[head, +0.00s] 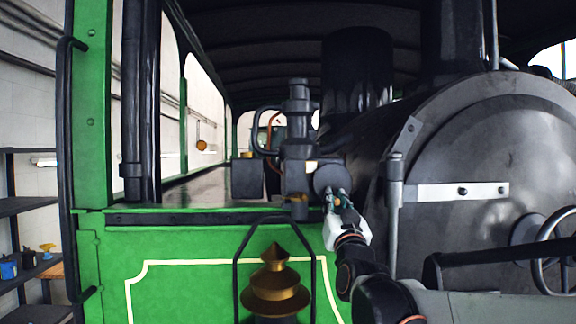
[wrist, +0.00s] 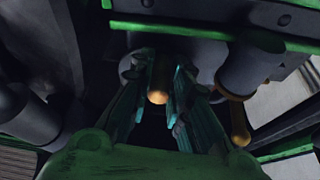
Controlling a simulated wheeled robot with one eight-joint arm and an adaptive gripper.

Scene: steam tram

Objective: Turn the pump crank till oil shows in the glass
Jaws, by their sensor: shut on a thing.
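The dark pump (head: 298,150) stands on the green side tank, with a round dark disc (head: 327,177) at its right. My gripper (head: 333,196) reaches up from the lower right to the front of this disc. In the wrist view my gripper (wrist: 165,78) has its two teal fingers on either side of a small brass crank handle (wrist: 158,97), shut on it. The fingers hide much of the crank. A brass or amber piece (wrist: 239,126) hangs below a dark cylinder to the right. I cannot tell whether it is the glass, nor make out oil.
A brass lamp (head: 275,288) in a dark frame stands in front of the green tank, left of my arm. The black boiler front (head: 480,150) with a handwheel (head: 560,240) is close on the right. A dark box (head: 247,177) sits left of the pump. Shelves (head: 30,208) are far left.

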